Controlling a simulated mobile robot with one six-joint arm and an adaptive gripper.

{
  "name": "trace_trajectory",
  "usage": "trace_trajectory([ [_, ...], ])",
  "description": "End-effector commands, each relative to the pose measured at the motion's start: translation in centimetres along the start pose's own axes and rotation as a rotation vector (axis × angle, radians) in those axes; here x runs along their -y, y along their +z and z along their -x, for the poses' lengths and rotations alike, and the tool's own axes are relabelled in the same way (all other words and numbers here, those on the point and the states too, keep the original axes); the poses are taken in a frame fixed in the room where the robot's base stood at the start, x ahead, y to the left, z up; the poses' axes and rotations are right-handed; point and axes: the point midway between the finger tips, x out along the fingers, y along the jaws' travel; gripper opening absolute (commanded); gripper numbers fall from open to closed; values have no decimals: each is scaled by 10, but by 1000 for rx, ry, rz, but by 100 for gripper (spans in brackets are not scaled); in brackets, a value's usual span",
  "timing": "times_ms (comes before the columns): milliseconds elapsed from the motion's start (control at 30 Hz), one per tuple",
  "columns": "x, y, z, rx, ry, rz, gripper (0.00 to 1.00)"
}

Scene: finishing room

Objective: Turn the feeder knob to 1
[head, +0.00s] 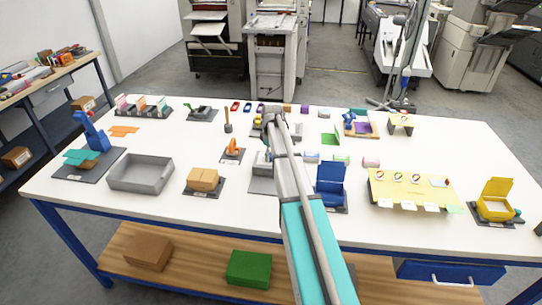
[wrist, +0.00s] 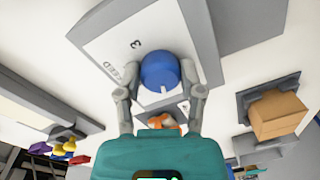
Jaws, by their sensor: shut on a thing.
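In the wrist view a round blue knob (wrist: 158,68) sits on the white face of the feeder panel (wrist: 108,58), which has a grey edge. A short white pointer line on the knob points toward the bottom of the picture. The panel shows a 3 at the knob's upper left and lettering that looks like FEED. A small dark marking lies below right of the knob, partly hidden. My gripper (wrist: 160,82) is shut on the knob, one finger on each side. In the head view my arm hides the knob and my fingers.
A grey block (wrist: 235,22) adjoins the panel in the wrist view. In the head view, a blue open-lidded box (head: 331,185) stands right of my arm, with a cardboard box (head: 203,179) and grey tray (head: 140,174) to the left.

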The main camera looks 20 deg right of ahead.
Motion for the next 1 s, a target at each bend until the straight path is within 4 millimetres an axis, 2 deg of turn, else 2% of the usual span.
trace_trajectory([
  [467, 2, 0, 0, -1, 5, -107, 2],
  [1000, 2, 0, 0, -25, 4, -543, 2],
])
